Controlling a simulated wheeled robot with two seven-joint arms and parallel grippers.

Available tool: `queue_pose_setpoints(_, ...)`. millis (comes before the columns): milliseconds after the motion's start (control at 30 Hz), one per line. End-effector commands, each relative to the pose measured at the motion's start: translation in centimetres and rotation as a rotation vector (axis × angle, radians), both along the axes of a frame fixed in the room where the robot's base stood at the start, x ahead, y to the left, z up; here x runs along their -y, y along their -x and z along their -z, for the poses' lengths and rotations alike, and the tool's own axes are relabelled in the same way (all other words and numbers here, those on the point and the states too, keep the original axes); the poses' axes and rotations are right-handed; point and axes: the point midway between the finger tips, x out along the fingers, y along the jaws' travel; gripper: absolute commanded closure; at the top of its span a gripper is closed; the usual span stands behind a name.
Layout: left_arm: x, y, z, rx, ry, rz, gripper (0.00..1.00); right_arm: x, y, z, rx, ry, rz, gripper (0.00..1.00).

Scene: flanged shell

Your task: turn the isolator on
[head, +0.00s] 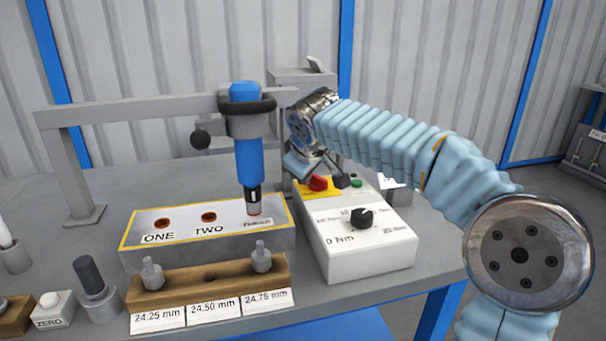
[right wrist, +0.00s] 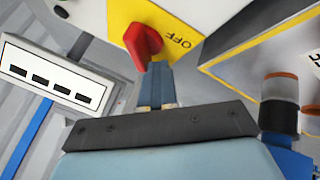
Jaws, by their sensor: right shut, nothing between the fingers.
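The isolator is a red rotary knob (head: 318,184) on a yellow plate (head: 328,193), on the back part of a white control box. In the right wrist view the red knob (right wrist: 142,42) stands on the yellow plate (right wrist: 172,22), with the word OFF beside it. My right gripper (head: 341,180) is over the back of the box beside the knob. In the right wrist view its fingers (right wrist: 158,68) are shut with nothing between them, and their tips are right by the knob's lower end. I cannot tell whether they touch it. My left gripper is out of view.
The white box (head: 368,262) carries a black torque dial (head: 361,218) and a green button (head: 356,183). A blue tool (head: 248,150) hangs from a grey gantry to the left, over a yellow-edged block (head: 180,241). A wooden rack (head: 195,286) stands in front.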

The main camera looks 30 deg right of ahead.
Motion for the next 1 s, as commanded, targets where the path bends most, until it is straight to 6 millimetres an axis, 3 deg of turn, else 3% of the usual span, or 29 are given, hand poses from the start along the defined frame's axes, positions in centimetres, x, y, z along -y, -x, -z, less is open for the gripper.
queue_pose_setpoints(300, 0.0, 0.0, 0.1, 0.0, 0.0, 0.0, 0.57, 1.4, 0.6, 0.0, -0.002, 0.002, 0.006, 1.0)
queue_pose_setpoints(433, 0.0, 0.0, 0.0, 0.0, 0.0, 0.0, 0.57, 1.3, 1.2, -0.9, -0.002, 0.004, 0.008, 1.0)
queue_pose_setpoints(800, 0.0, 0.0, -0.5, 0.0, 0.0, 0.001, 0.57, -1.0, 5.7, -7.8, 0.005, 0.0, -0.001, 1.0)
queue_pose_setpoints(1000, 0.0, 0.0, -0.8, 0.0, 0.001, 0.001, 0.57, -1.9, 7.5, -10.4, 0.003, -0.001, -0.004, 1.0)
